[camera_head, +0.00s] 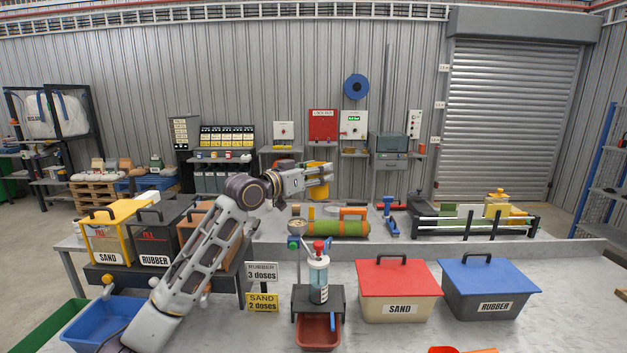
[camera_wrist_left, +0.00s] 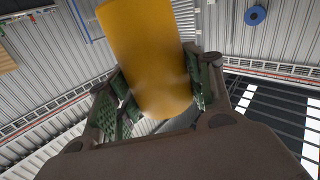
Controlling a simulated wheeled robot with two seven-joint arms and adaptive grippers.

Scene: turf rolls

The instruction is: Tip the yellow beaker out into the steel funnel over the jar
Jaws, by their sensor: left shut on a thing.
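My left gripper (camera_head: 320,174) reaches in over the back of the bench, pointing right, and is shut on the yellow beaker (camera_head: 318,191). In the head view the fingers cover part of the beaker. In the left wrist view the yellow beaker (camera_wrist_left: 150,55) is between the green finger pads, its contents not visible. A small round cup shape with pale contents (camera_head: 297,226), perhaps the funnel, is below and left of the beaker. I cannot tell the steel funnel for sure. My right gripper is not in view.
A red-lidded SAND box (camera_head: 399,290) and a blue-lidded RUBBER box (camera_head: 488,287) stand at the right. A green turf roll (camera_head: 342,228) lies behind. Dose signs (camera_head: 262,285) stand left of the jar. A red-brown tray (camera_head: 318,331) is in front. Bench between has some free room.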

